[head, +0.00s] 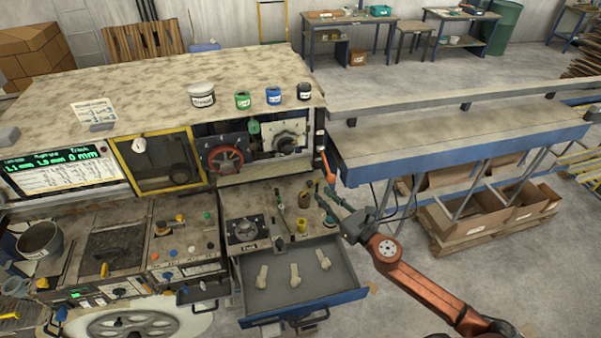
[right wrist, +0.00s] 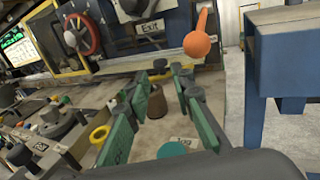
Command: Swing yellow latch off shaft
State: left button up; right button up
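I cannot single out the yellow latch or its shaft with certainty. A red handwheel (head: 225,159) and a round dial (head: 286,143) sit in the machine's front recess. My right gripper (head: 328,194) is at the recess's right end, above the worktop. In the right wrist view its green fingers (right wrist: 170,78) are spread, with nothing held between them. A lever with an orange knob (right wrist: 197,45) stands just beyond the fingers; it also shows in the head view (head: 330,177). My left gripper is not in view.
A yellow ring-shaped piece (head: 302,225) stands on the worktop, left of my right gripper. An open drawer (head: 280,300) with three pale pieces juts out below. A blue-framed conveyor table (head: 460,145) stands to the right. Several jars (head: 243,101) stand on top of the machine.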

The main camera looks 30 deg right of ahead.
aim_at(311, 183)
jog(key=shift+w, duration=0.35)
jog(key=shift+w+r, duration=0.15)
jog(key=shift+w, duration=0.15)
jog(key=w+p, duration=0.1)
jog(key=w, duration=0.2)
jog(key=w+a, duration=0.1)
jog(key=w, duration=0.2)
jog(key=shift+a+p, duration=0.1)
jog(key=shift+p, duration=0.3)
jog(key=shift+w, duration=0.45)
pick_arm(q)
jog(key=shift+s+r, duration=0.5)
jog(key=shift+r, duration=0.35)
pick_arm(e)
grip_shut()
